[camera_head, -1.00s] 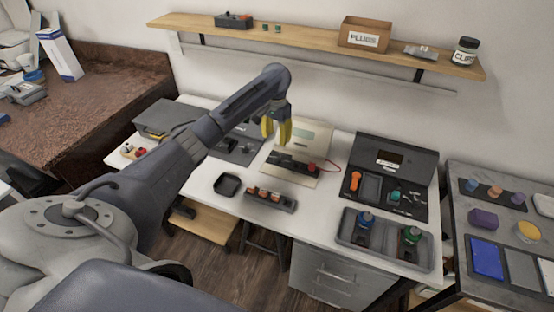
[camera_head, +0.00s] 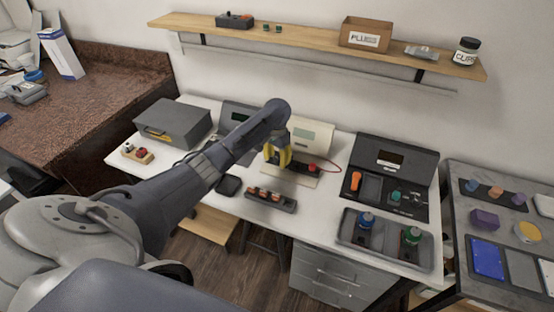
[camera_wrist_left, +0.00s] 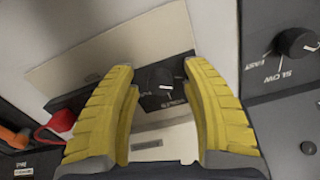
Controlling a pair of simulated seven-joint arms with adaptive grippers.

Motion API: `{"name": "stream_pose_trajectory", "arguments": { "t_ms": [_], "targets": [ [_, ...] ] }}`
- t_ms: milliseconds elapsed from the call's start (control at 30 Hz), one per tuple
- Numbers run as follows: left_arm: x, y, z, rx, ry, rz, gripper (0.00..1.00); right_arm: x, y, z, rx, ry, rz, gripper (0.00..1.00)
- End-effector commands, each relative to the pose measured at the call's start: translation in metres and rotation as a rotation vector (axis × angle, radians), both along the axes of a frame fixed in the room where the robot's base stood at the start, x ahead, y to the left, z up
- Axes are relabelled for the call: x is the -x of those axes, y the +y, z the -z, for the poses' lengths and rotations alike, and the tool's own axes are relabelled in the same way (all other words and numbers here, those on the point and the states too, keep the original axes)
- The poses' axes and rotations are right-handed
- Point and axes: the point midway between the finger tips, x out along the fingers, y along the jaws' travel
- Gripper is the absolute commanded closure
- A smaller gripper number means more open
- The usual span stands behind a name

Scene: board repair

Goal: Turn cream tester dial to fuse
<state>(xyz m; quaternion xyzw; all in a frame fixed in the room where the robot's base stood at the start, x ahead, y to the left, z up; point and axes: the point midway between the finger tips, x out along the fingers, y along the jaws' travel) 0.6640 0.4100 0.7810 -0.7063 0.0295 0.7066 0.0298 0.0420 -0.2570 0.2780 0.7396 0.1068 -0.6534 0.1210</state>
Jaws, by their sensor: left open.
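The cream tester (camera_head: 314,132) stands at the back of the white bench, with a dark strip along its front. In the left wrist view its round black dial (camera_wrist_left: 160,78) shows between my fingers, with small white lettering around it too blurred to read. My left gripper (camera_head: 277,162) is open over the left part of the tester's dark strip and hides the dial in the head view. In the left wrist view the yellow fingers (camera_wrist_left: 160,110) stand on both sides of the dial. I cannot tell whether they touch it. My right gripper is not in view.
A red plug (camera_head: 313,168) with a red lead sits right of my gripper. A dark tester (camera_head: 395,165) stands farther right; a SLOW/FAST knob (camera_wrist_left: 298,42) shows in the left wrist view. A fuse rack (camera_head: 270,199) and a small black tray (camera_head: 229,186) lie in front.

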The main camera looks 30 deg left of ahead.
Motion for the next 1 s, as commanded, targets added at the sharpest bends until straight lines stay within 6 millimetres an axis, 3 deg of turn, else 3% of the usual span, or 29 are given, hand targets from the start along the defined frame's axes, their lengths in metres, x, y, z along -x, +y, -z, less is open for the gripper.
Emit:
{"name": "stream_pose_trajectory", "arguments": {
  "t_ms": [267, 700, 1000],
  "targets": [
    [-0.0001, -0.0002, 0.0003, 0.0, 0.0, 0.0, 0.51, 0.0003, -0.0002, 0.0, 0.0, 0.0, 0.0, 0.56],
    [-0.0002, -0.0002, 0.0, 0.0, -0.001, 0.0, 1.0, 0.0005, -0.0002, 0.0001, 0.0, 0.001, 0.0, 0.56],
    [0.0, -0.0001, 0.0002, 0.0, 0.0, 0.002, 1.0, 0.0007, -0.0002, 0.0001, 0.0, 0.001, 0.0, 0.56]
  ]
}}
